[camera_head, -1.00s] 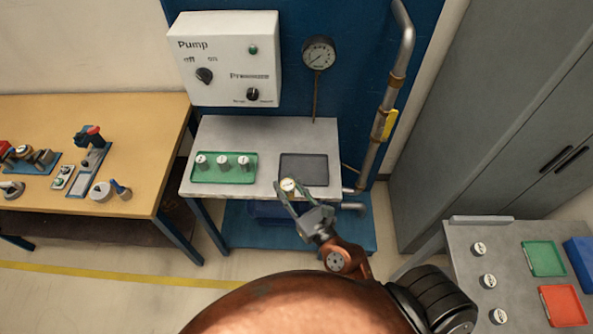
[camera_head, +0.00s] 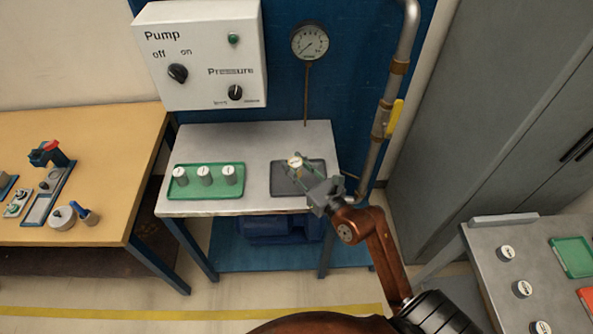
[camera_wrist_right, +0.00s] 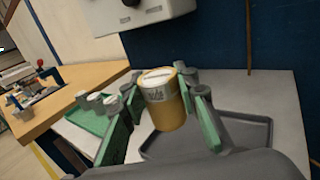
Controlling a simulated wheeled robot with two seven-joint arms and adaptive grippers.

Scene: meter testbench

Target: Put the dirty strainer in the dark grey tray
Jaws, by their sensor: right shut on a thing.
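The dirty strainer (camera_wrist_right: 163,100) is a small yellowish-brown cylinder with a pale top. My right gripper (camera_wrist_right: 160,110) is shut on it, with a green-padded finger on either side. In the head view the strainer (camera_head: 295,162) and the right gripper (camera_head: 300,172) appear over the dark grey tray (camera_head: 280,188) on the metal bench. The tray's rim also shows in the right wrist view (camera_wrist_right: 245,116), below and right of the strainer. The strainer looks upright and above the tray; the exact gap is hard to tell. My left gripper is out of view.
A green tray (camera_head: 190,194) with three pale-topped cylinders stands left on the same bench (camera_head: 250,150). A pressure gauge (camera_head: 310,42) and a pipe with a yellow valve handle (camera_head: 396,117) rise behind. A side table (camera_head: 485,260) at right holds several pale-topped pieces and trays.

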